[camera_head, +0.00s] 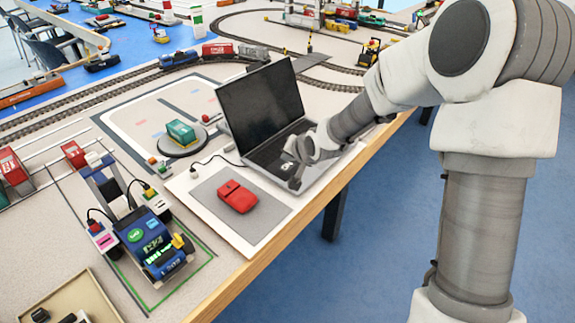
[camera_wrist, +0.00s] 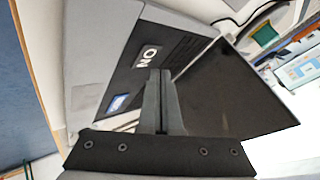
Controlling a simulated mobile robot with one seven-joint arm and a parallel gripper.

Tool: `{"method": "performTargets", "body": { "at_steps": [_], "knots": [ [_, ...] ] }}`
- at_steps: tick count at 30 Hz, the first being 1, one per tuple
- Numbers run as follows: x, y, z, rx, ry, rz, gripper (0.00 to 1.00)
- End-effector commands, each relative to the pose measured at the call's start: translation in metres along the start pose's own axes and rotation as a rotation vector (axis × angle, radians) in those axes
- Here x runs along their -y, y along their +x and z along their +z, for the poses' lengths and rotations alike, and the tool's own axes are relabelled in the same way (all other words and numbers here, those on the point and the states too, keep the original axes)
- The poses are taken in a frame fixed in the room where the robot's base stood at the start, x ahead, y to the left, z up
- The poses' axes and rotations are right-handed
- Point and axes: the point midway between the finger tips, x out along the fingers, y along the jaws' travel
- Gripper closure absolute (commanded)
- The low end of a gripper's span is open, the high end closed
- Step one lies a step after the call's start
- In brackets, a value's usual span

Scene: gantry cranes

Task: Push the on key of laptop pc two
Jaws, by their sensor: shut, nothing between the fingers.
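The laptop (camera_head: 258,105) stands open on the table, with a dark, blank screen. Its base is partly hidden by my arm in the head view. In the wrist view the white ON key (camera_wrist: 146,57) lies on the dark keyboard panel, above and left of my fingertips in the picture. A blue key (camera_wrist: 118,102) lies to the left of my fingers. My gripper (camera_wrist: 160,72) is shut and empty, over the laptop's base; it also shows in the head view (camera_head: 295,184). I cannot tell whether the fingertips touch the laptop.
A red device (camera_head: 238,196) lies on a grey mat left of the laptop. A green block on a round turntable (camera_head: 183,133) stands behind it. A blue machine (camera_head: 155,240) is at front left. The table's wooden edge (camera_head: 330,200) runs close beside the laptop. Model tracks lie behind.

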Motion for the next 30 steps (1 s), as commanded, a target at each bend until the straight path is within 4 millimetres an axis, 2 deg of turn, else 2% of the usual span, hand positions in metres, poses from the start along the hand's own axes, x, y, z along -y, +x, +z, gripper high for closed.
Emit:
{"method": "performTargets", "body": {
  "at_steps": [30],
  "knots": [
    [-0.0047, 0.0063, 0.0046, 0.0, 0.0, 0.0, 1.0]
  ]
}}
